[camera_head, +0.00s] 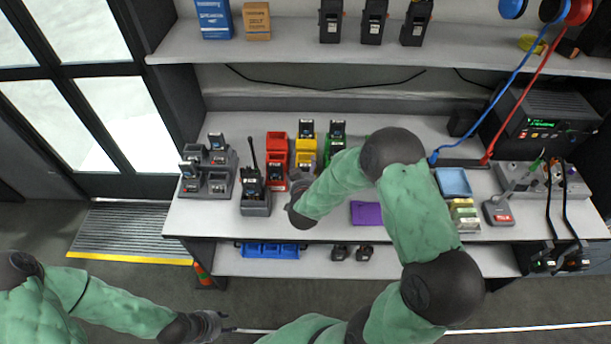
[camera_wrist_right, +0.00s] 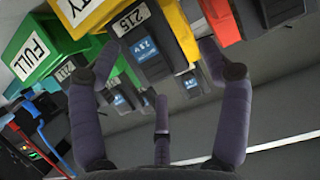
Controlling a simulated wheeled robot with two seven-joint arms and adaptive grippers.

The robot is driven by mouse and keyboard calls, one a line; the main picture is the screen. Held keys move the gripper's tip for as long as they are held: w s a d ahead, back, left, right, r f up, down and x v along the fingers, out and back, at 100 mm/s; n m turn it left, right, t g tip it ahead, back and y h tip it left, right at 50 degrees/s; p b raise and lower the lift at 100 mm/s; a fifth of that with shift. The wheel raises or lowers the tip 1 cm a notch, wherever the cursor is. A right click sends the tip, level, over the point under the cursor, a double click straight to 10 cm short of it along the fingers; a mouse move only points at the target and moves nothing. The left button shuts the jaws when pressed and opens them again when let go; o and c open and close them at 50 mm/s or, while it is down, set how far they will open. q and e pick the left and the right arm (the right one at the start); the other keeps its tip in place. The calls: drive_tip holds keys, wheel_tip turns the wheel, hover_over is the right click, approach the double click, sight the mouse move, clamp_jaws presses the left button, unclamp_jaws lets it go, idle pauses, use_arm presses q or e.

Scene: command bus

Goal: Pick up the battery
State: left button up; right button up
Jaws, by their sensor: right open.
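Dark batteries with blue labels sit in the coloured holders: red (camera_head: 277,143), yellow (camera_head: 305,144) and green (camera_head: 335,147). In the right wrist view, a battery (camera_wrist_right: 148,62) below a "215" tag lies beyond and between my spread fingers. Another battery (camera_wrist_right: 118,97) shows at the green holder (camera_wrist_right: 38,38), marked "FULL". My right gripper (camera_head: 299,193) is just in front of the holders in the head view; its fingers (camera_wrist_right: 160,75) are open and empty. Whether they touch anything is unclear. My left gripper (camera_head: 216,325) is low at the left, away from the table; its fingers are too small to read.
A grey charger (camera_head: 207,180) and a radio in a dock (camera_head: 255,198) stand left of my right gripper. A purple item (camera_head: 366,213), a blue tray (camera_head: 453,182) and stacked boxes (camera_head: 464,216) lie to the right. A shelf (camera_head: 440,45) overhangs the back.

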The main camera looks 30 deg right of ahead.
drive_tip(key=c, duration=1.2)
drive_tip(key=shift+c, duration=0.2)
drive_tip(key=shift+r, duration=0.1)
wheel_tip(320, 180, up, 10)
drive_tip(key=p, duration=0.3)
drive_tip(key=shift+c, duration=0.9)
